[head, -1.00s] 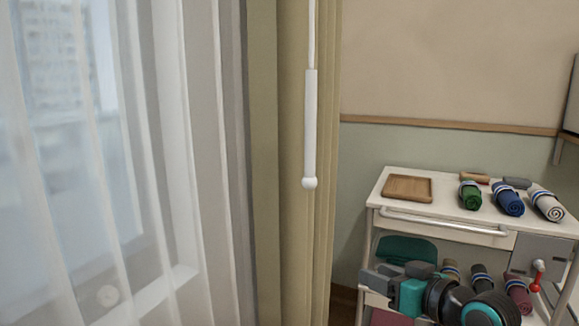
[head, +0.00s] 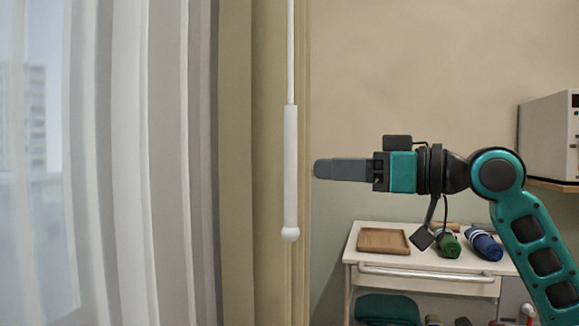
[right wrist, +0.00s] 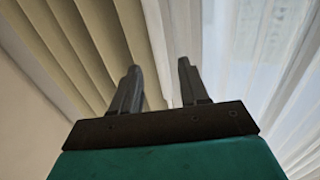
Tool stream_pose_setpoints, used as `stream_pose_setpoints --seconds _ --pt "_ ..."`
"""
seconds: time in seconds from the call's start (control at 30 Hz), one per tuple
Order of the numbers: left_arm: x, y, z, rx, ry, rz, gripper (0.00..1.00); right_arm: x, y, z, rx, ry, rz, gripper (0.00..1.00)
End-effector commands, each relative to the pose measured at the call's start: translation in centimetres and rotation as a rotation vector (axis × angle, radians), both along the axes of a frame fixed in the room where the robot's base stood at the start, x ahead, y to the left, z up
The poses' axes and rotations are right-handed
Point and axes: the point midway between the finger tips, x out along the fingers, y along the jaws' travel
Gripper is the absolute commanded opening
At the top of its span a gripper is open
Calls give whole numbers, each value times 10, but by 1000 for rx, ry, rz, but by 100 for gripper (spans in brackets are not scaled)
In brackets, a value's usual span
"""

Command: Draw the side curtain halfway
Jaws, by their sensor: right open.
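The side curtain (head: 235,180) is a beige, pleated drape hanging gathered at the right edge of the window. It also shows in the right wrist view (right wrist: 75,45). A white wand (head: 290,165) with a rounded end hangs from a thin cord in front of it. My right gripper (head: 322,169) is level with the wand's middle and a little to its right in the head view, its fingers pointing left. In the right wrist view its two fingers (right wrist: 157,78) are apart with nothing between them. My left gripper is out of view.
A sheer white curtain (head: 130,150) covers the window at left. Below my right arm stands a white cart (head: 350,250) with a wooden tray (head: 383,241), a green roll (head: 448,245) and a blue roll (head: 484,245). A pale box-shaped device (head: 547,135) sits on a shelf at right.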

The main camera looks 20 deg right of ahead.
Motion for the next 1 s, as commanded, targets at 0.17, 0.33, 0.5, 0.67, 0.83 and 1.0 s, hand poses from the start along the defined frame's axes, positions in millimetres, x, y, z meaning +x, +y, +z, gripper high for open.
stream_pose_setpoints --seconds 0.17,0.33,0.5,0.67,0.83,1.0 --pt "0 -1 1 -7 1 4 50 27 28 1 3 0 3 44" --pt "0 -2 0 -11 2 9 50 46 46 1 3 0 2 44" --pt "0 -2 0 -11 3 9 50 56 55 0 1 0 0 44" --pt "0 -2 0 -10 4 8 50 58 57 0 0 0 -2 44" --pt "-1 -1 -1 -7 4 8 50 58 57 0 0 0 -1 44" --pt "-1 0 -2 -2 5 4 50 57 57 0 0 0 -1 27"
